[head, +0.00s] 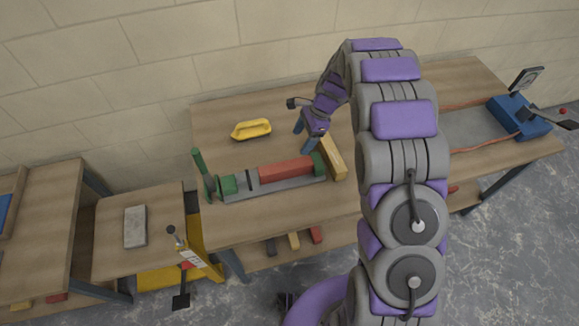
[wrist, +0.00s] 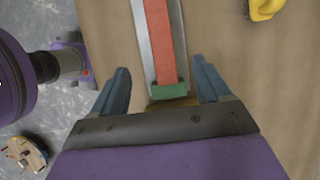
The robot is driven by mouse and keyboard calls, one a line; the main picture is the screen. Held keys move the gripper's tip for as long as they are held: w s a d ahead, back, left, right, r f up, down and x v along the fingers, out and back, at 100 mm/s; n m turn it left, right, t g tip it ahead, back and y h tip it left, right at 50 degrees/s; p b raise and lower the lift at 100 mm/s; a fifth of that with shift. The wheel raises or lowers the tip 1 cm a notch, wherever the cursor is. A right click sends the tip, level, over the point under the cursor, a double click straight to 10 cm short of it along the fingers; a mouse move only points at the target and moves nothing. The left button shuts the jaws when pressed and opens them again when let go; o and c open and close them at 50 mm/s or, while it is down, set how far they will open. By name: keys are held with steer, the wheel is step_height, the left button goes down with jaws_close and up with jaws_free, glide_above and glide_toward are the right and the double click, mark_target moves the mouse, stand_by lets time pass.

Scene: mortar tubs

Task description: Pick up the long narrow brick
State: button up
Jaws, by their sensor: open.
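A long narrow yellow-tan brick (head: 333,157) lies on the workbench, across the right end of a grey rail with green end pieces. A long red brick (head: 286,170) lies in that rail; it shows in the wrist view (wrist: 158,38) running away between my fingers. My gripper (head: 306,140) is open and empty, pointing down above the bench beside the tan brick. In the wrist view my gripper (wrist: 164,88) has its two blue fingers wide apart. A tan strip (wrist: 170,104) shows between them, mostly hidden by my gripper's body.
A blue machine (head: 518,117) with a screen stands at the right. A grey slab (head: 135,227) lies on a lower table at left. Several small bricks lie on the shelf below.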

mark_target(286, 165)
steer(key=x, duration=0.4)
steer(key=b+x, duration=0.1)
steer(key=x, duration=0.2)
steer(key=b+x, duration=0.1)
steer(key=x, duration=0.3)
steer(key=shift+a+f, duration=0.2)
steer(key=shift+a, duration=0.25)
steer(key=shift+s+d+f, duration=0.1)
steer(key=shift+d+f, duration=0.1)
steer(key=shift+f, duration=0.3)
steer(key=b+x, duration=0.1)
steer(key=x, duration=0.3)
steer(key=shift+f, duration=0.25)
steer(key=shift+a+f, duration=0.2)
steer(key=shift+a, duration=0.1)
steer(key=shift+d+r, duration=0.1)
steer(key=shift+d, duration=0.2)
steer(key=c, duration=0.6)
steer(key=shift+a, duration=0.15)
jaws_close()
